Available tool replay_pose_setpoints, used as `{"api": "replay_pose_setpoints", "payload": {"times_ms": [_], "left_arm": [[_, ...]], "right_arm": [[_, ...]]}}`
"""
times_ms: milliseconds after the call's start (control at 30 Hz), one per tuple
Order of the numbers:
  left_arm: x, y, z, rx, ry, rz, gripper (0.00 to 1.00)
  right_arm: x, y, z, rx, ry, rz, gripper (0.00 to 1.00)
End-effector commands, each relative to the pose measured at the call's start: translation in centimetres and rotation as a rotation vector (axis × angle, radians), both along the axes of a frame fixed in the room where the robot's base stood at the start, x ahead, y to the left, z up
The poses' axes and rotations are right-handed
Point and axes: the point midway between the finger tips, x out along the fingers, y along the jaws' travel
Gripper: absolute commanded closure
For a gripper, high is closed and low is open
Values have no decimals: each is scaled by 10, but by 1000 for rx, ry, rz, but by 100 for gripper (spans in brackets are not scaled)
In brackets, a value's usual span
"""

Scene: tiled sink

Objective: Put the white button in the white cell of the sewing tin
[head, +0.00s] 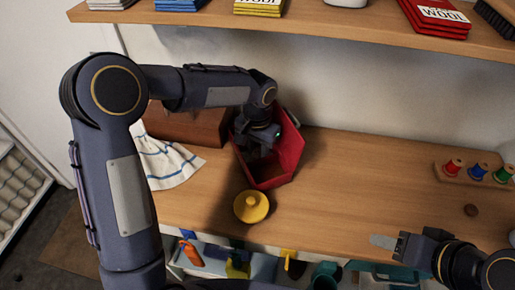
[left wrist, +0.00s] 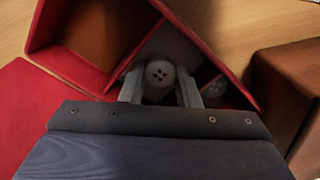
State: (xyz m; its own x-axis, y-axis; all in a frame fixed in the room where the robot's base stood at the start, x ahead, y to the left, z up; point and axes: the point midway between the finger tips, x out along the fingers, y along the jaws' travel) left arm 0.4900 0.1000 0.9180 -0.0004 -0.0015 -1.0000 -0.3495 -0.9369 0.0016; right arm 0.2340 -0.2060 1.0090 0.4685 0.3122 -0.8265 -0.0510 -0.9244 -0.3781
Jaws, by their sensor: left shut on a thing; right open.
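The red sewing tin (head: 288,158) stands open on the wooden worktop, and my left gripper (head: 262,148) reaches down into it. In the left wrist view, my left gripper (left wrist: 160,88) is shut on the white button (left wrist: 159,73), a round piece with several holes that looks grey in shadow. The button is over or in a pale grey cell (left wrist: 178,45) between red dividers (left wrist: 140,42). Whether it touches the cell floor cannot be told. My arm and gripper hide much of the tin in the head view. My right gripper (head: 385,242) is open and empty at the front right.
A yellow round knobbed piece (head: 251,206) lies in front of the tin. A brown box (head: 190,124) and a striped cloth (head: 168,162) are left of it. Thread spools (head: 478,171) stand far right, with a small brown disc (head: 471,210) nearer. A shelf (head: 330,22) hangs above.

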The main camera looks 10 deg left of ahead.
Motion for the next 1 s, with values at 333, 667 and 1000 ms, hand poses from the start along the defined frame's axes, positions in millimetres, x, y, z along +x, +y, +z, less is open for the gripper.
{"api": "replay_pose_setpoints", "payload": {"times_ms": [333, 667, 1000], "left_arm": [[0, 0, 3, 0, 0, -1, 62], [1, 0, 51, -1, -5, 0, 62], [0, 0, 79, 0, 0, 0, 62]], "right_arm": [[0, 0, 2, 0, 0, 0, 49], [0, 0, 1, 0, 0, 0, 49], [0, 0, 1, 0, 0, 0, 49]]}}
